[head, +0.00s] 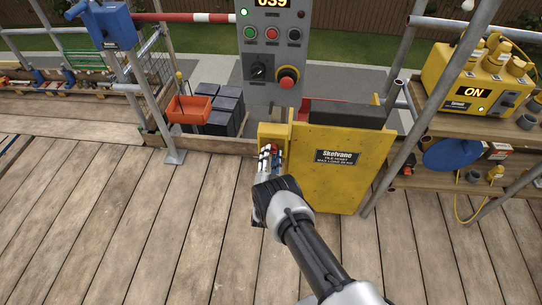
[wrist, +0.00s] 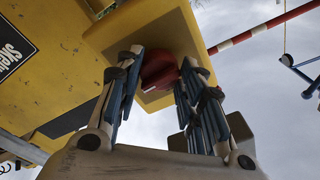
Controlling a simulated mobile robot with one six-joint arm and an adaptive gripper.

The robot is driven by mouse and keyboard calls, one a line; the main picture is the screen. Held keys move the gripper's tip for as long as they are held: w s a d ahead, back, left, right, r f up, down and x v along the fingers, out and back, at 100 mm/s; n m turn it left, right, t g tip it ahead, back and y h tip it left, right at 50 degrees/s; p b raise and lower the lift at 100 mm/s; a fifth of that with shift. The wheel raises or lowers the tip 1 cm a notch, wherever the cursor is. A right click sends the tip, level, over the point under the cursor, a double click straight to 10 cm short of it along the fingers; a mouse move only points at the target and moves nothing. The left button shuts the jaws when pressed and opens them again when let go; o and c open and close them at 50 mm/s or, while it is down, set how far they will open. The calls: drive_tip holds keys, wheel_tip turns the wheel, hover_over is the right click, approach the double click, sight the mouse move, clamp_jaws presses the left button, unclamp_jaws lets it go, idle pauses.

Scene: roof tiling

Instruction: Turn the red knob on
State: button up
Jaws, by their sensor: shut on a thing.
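The red knob (wrist: 160,72) sits on a yellow box face in the wrist view, between the two fingers of my gripper (wrist: 158,92). The fingers are closed in around it, one on each side. In the head view my gripper (head: 268,160) is at the left side of the yellow tile hoist (head: 350,190), and the knob is mostly hidden behind the fingers. The exact turn position of the knob cannot be told.
A grey control panel (head: 268,95) with buttons and a red emergency stop (head: 287,77) stands just behind. An orange tray (head: 188,109) and dark tile stacks (head: 228,105) are to the left. A scaffold pole (head: 440,105) and shelves stand right. The plank floor (head: 150,220) is clear.

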drive_tip(key=shift+m, duration=0.5)
drive_tip(key=o, duration=1.1)
drive_tip(key=shift+c, duration=0.2)
drive_tip(key=s+f, duration=0.1)
drive_tip(key=s, duration=1.1)
drive_tip(key=shift+a+f, duration=0.2)
drive_tip(key=shift+a, duration=0.05)
